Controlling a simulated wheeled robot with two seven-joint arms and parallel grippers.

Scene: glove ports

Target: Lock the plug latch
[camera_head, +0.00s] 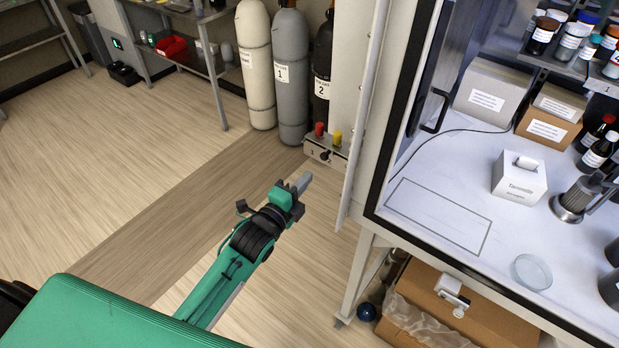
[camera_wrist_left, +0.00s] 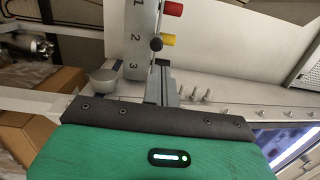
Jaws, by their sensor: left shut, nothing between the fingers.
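A pale metal panel (camera_head: 313,149) stands low beside the glove-box frame, and it also shows in the left wrist view (camera_wrist_left: 137,35) with the numbers 2 and 3. It carries a red knob (camera_head: 319,129), a yellow knob (camera_head: 337,137) and a black knob (camera_head: 324,156). I cannot tell which part, if any, is the plug latch. My left gripper (camera_head: 303,182) is shut and empty, in front of and below the panel in the head view. In the left wrist view its fingertips (camera_wrist_left: 161,68) appear just below the black knob (camera_wrist_left: 156,44); contact cannot be told. My right gripper is out of view.
Gas cylinders (camera_head: 291,80) stand behind the panel. The glove-box edge (camera_head: 375,130) rises to the right, with boxes, bottles and a glass dish (camera_head: 532,271) inside. An open cardboard box (camera_head: 490,318) sits below. The floor (camera_head: 110,190) to the left is clear.

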